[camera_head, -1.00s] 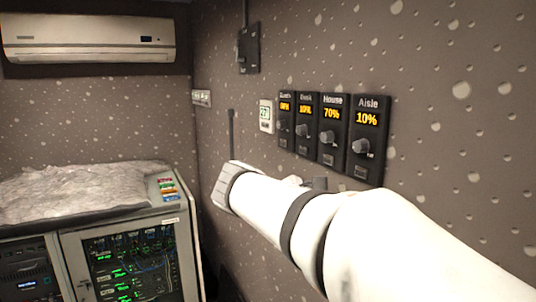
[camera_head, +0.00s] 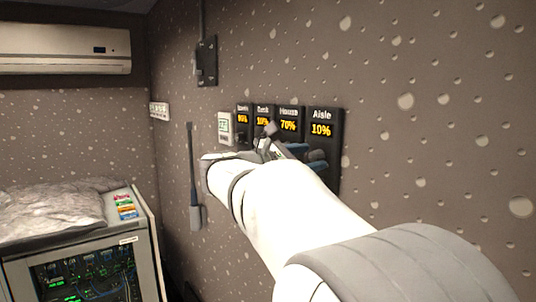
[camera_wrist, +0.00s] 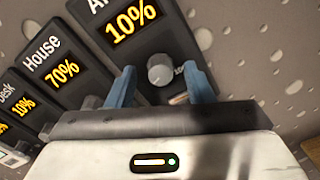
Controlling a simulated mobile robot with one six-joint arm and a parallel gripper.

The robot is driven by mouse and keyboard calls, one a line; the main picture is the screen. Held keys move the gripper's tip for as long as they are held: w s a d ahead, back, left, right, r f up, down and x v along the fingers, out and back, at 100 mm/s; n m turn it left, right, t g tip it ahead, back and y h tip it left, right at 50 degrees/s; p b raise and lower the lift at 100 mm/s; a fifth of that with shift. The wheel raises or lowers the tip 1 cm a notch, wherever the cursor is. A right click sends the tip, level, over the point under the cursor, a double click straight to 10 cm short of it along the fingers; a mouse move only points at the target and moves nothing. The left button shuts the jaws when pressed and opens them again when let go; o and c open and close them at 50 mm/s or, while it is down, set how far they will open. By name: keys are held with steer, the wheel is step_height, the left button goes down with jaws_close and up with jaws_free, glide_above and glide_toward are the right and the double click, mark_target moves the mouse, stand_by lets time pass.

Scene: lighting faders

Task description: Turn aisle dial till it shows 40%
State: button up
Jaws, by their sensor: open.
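The aisle dial unit (camera_head: 321,130) is the rightmost black panel on the wall, and its display reads 10%. In the wrist view its round grey knob (camera_wrist: 160,70) shows between the two blue fingertips of my gripper (camera_wrist: 160,88). The fingers are open, one on each side of the knob, with a visible gap on both sides. I cannot tell how far the fingertips are from the panel in depth. In the head view my arm hides the knob, and the blue fingers (camera_head: 316,158) show in front of the panel's lower part.
The House panel (camera_head: 289,123) reads 70% and stands directly left of Aisle, with Desk and another panel beyond it. A small white wall thermostat (camera_head: 224,128) hangs further left. A rack cabinet (camera_head: 140,240) stands at lower left. The wall right of Aisle is bare.

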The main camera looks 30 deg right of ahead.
steer(key=shift+d, duration=0.25)
steer(key=c, duration=1)
steer(key=shift+f+b, duration=0.15)
steer(key=shift+b, duration=0.2)
